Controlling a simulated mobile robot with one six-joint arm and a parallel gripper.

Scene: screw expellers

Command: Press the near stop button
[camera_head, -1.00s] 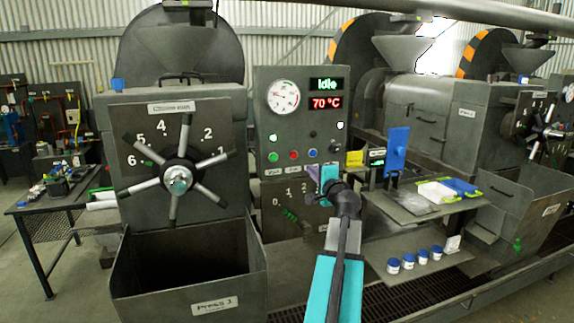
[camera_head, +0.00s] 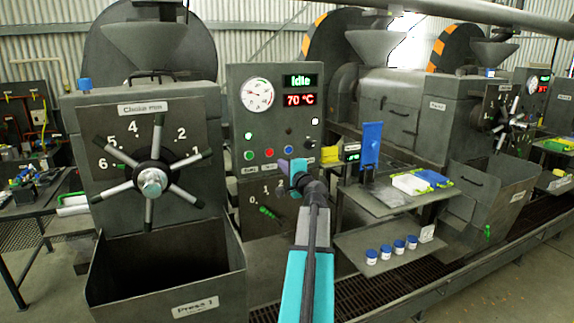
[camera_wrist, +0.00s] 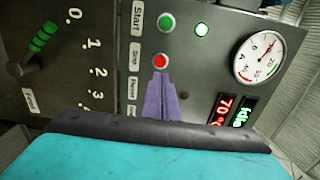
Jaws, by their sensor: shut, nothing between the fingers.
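The near press's control panel (camera_head: 235,125) carries a row of buttons. The red stop button (camera_head: 269,153) sits between a green button (camera_head: 249,155) and a blue one (camera_head: 297,148). In the wrist view the red button (camera_wrist: 161,61) has the label "Stop" beside it, and the green button (camera_wrist: 166,23) has "Start". My gripper (camera_head: 283,164) is just right of and below the red button in the head view. In the wrist view its purple fingers (camera_wrist: 160,92) are shut and empty, their tips just below the red button. I cannot tell whether they touch the panel.
The display (camera_head: 300,90) reads "Idle" and 70 °C, with a round gauge (camera_head: 257,94) beside it. A spoked handwheel (camera_head: 151,182) projects at left above an open bin (camera_head: 165,275). A shelf with a blue upright item (camera_head: 371,145) stands right of my arm.

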